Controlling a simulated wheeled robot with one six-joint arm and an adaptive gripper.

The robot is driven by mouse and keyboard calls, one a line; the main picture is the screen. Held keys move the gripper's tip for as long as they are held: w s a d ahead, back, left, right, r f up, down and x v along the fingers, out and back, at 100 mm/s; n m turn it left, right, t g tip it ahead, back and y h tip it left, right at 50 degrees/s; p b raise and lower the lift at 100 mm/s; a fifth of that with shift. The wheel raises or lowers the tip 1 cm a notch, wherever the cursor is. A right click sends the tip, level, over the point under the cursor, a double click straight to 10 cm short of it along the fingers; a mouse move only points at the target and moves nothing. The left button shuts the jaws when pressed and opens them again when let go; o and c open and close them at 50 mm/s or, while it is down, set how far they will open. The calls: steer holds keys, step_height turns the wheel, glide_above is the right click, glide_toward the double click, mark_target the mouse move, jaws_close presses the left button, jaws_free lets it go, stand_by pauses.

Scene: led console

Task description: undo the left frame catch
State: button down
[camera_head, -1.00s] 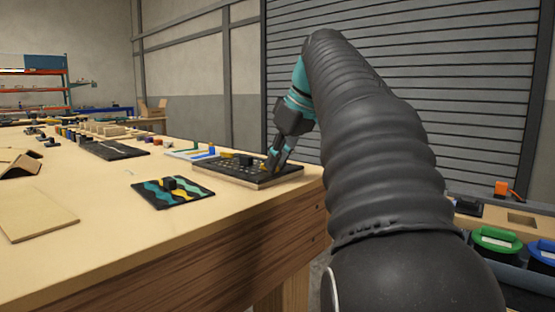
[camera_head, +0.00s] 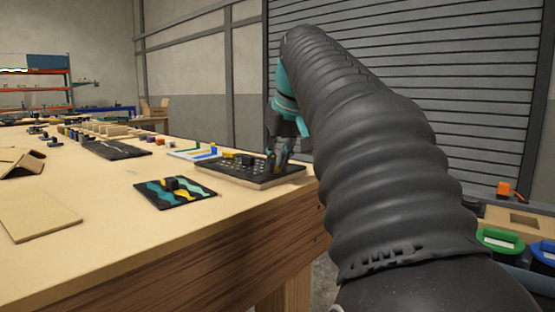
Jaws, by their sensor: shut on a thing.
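The dark console panel (camera_head: 238,177) lies flat near the right edge of the workbench, with a pale rim and rows of small parts on top. My gripper (camera_head: 277,168) points down at its right end, with the fingertips low at the panel surface. The gripper is shut on a small part there. That part is mostly hidden by the fingers and too small to make out, so I cannot tell its position or whether it is the left frame catch. A dark block and a yellow piece sit on the panel just left of the fingers.
A dark mat with teal and yellow wavy bands (camera_head: 175,193) lies left of the console with a dark block on it. A bare board (camera_head: 36,215) lies at the left. Bins with green and blue lids stand at the right. My arm covers much of the right half.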

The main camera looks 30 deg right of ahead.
steer(key=m, duration=0.1)
steer(key=m+h+p, duration=0.1)
steer(key=shift+a+m+g, duration=0.25)
steer(key=shift+m+g, duration=0.05)
steer(key=shift+m, duration=0.1)
steer(key=shift+m+h, duration=0.6)
steer(key=shift+m, duration=0.4)
steer(key=shift+w, duration=0.1)
steer(key=shift+w+a+r+m+g+h+p, duration=0.15)
steer(key=shift+m+g+h+p, duration=0.25)
steer(key=shift+m+p, duration=0.5)
steer(key=shift+m+g+h, duration=0.5)
steer(key=shift+m, duration=1)
